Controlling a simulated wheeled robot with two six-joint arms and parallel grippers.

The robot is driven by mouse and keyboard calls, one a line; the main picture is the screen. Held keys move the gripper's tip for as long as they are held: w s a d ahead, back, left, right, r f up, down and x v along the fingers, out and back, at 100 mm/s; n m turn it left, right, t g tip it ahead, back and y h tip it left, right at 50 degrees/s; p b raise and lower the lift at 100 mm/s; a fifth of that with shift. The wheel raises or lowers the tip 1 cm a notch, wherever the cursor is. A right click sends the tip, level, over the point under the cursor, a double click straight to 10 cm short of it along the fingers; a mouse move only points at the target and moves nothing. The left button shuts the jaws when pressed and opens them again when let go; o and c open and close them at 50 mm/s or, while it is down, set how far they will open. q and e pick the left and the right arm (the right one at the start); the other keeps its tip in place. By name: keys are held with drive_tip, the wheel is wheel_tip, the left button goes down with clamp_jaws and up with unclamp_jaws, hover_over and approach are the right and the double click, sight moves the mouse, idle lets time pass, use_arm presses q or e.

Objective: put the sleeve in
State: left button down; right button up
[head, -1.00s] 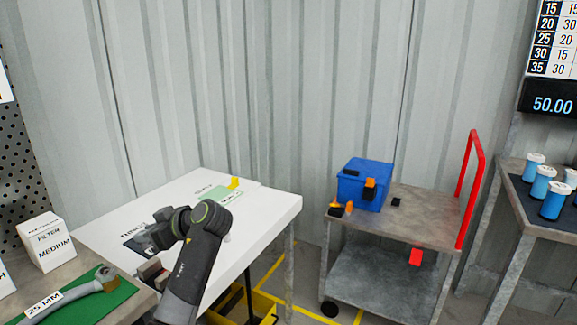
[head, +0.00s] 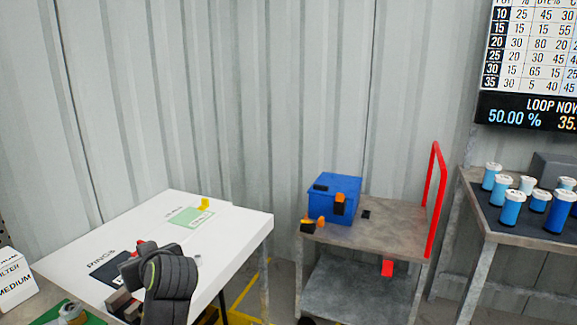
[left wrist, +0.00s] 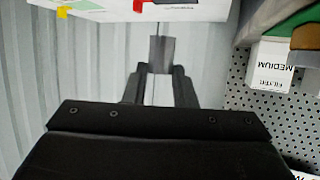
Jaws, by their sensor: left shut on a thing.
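In the left wrist view my left gripper (left wrist: 161,84) is shut on a grey, short, upright piece (left wrist: 162,52), which may be the sleeve. Its shape is too small to read clearly. In the head view my left arm comes up at the lower left in front of the white table, and the gripper and held piece cannot be made out clearly there. No pump is clearly in view. My right gripper is not in view.
The white table (head: 235,225) carries a green card (head: 192,218) and a yellow piece (head: 205,203). A cart (head: 385,212) with a red handle (head: 437,190) holds a blue bin (head: 345,208). Blue-and-white jars (head: 511,207) stand on a right-hand bench. A filter box (head: 14,280) is far left.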

use_arm(q)
drive_tip(key=s+d+r+m+t+h+b, duration=0.15)
drive_tip(key=s+d+m+t+h, duration=0.25)
drive_tip(key=s+d+m+h, duration=0.6)
wheel_tip(320, 180, up, 14)
drive_tip(key=w+n+p, duration=0.1)
drive_tip(key=p, duration=1.3)
drive_tip(key=shift+w+d+y, duration=0.15)
drive_tip(key=shift+y, duration=0.15)
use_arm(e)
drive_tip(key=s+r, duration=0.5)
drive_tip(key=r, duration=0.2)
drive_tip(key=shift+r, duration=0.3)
